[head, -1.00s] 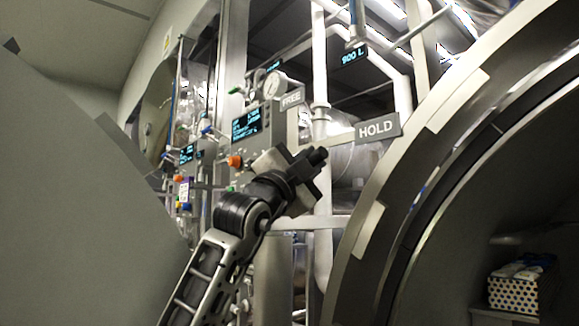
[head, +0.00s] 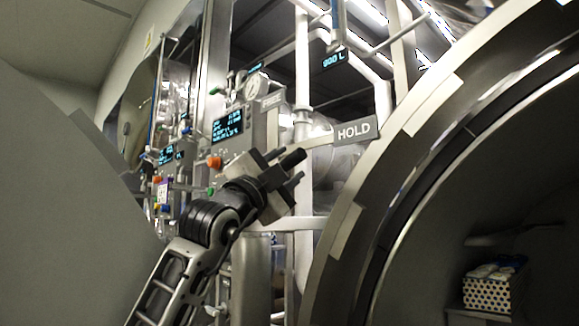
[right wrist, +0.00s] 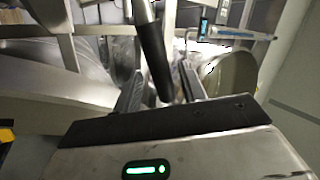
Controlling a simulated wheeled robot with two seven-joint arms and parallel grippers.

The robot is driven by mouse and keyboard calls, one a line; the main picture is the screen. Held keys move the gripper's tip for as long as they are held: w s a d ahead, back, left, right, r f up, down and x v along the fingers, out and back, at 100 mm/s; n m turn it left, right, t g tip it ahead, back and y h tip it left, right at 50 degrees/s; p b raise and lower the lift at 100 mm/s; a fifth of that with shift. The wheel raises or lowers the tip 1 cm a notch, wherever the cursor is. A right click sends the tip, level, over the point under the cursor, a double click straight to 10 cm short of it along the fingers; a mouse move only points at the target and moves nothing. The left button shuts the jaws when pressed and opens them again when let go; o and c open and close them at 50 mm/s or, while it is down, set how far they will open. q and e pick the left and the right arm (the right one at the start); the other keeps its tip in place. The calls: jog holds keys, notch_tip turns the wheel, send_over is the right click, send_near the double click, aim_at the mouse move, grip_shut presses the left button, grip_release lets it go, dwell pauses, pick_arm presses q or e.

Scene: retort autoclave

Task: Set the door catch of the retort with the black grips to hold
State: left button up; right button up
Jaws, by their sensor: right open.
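The black grip (right wrist: 155,62) of the catch lever, a dark cylinder on a pale metal rod, shows in the right wrist view between my two finger bars. In the head view a dark cylinder end (head: 293,158) sticks out between the fingers of my right gripper (head: 284,170). The gripper is open around the grip; I cannot tell whether either finger touches it. The HOLD plate (head: 354,131) is to the right of the gripper. My left gripper is out of view.
The round retort opening (head: 400,215) fills the right side, with a dotted box (head: 487,292) inside. A large grey panel (head: 70,210) blocks the left. A control panel with a screen (head: 228,124) and a gauge (head: 257,86) stands behind my right arm.

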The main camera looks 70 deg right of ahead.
aim_at(287, 167)
jog(key=v, duration=0.4)
jog(key=shift+w+a+f+b, duration=0.1)
jog(key=shift+a+f+b, duration=0.15)
jog(key=shift+b, duration=0.15)
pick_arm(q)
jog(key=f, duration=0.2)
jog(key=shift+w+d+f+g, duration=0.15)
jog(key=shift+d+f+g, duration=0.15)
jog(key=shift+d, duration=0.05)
pick_arm(e)
jog(key=shift+w+a+f, duration=0.1)
jog(key=shift+a+f, duration=0.2)
jog(key=shift+a, duration=0.15)
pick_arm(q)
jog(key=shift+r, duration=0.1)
